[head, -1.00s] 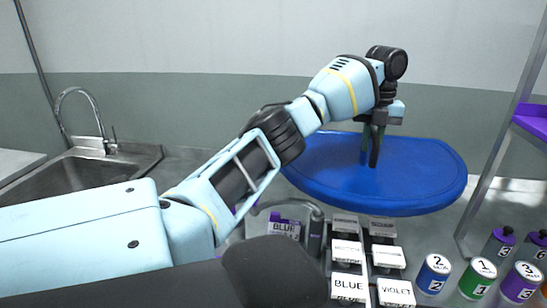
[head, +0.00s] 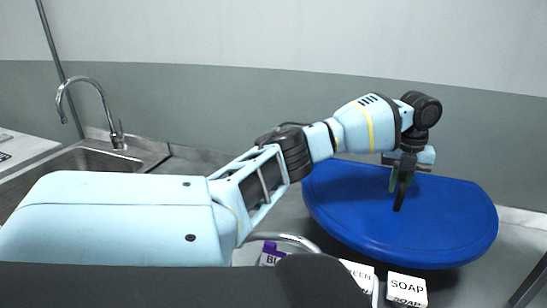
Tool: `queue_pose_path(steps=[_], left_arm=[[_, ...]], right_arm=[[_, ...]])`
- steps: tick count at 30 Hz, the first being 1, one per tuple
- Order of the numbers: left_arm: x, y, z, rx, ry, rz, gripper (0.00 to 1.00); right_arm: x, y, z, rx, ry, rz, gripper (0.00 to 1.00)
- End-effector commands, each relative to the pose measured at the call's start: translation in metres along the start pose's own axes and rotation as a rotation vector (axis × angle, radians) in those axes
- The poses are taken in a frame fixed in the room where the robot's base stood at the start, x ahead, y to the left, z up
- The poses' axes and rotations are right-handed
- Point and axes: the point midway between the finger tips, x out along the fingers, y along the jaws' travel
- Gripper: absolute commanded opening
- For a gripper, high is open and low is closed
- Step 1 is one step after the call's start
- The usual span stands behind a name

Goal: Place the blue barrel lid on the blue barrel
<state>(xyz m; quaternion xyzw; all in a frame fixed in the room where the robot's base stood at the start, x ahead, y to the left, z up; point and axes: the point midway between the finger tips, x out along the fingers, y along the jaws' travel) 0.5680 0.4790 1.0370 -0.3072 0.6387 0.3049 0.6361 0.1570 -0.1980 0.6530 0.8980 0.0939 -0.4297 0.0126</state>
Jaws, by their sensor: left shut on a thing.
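The blue barrel lid (head: 345,215) is a large round blue disc at the right of the head view, tilted and held above the grey counter. My left gripper (head: 401,195) reaches in from the left over the lid and is shut on it; the exact grip point is partly hidden by the fingers. The blue barrel is not clearly in view. My right gripper does not show.
A sink (head: 95,160) with a curved faucet (head: 100,105) is at the left. White boxes, one a SOAP box (head: 406,289), stand below the lid at the front. A grey wall closes off the back. A dark post (head: 530,283) rises at the lower right.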

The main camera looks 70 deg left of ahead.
Motion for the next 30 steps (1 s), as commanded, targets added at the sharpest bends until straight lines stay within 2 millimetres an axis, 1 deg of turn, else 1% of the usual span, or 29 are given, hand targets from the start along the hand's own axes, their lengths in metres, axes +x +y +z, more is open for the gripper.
queue_pose_path(steps=[8,14,24,27,30], left_arm=[[0.0,0.0,0.0,-0.001,-0.003,-0.007,0.0],[0.003,0.0,0.0,0.0,-0.003,-0.006,0.0],[0.045,0.0,-0.001,-0.001,-0.002,-0.004,0.0],[0.05,0.0,0.0,-0.001,-0.003,-0.006,0.0],[0.051,0.0,0.0,-0.001,-0.003,-0.007,0.0]], right_arm=[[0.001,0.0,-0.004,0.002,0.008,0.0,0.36],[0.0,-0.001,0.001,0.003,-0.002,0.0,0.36],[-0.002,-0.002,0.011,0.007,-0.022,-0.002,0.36],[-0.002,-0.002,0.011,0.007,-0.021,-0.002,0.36],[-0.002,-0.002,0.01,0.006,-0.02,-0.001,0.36]])
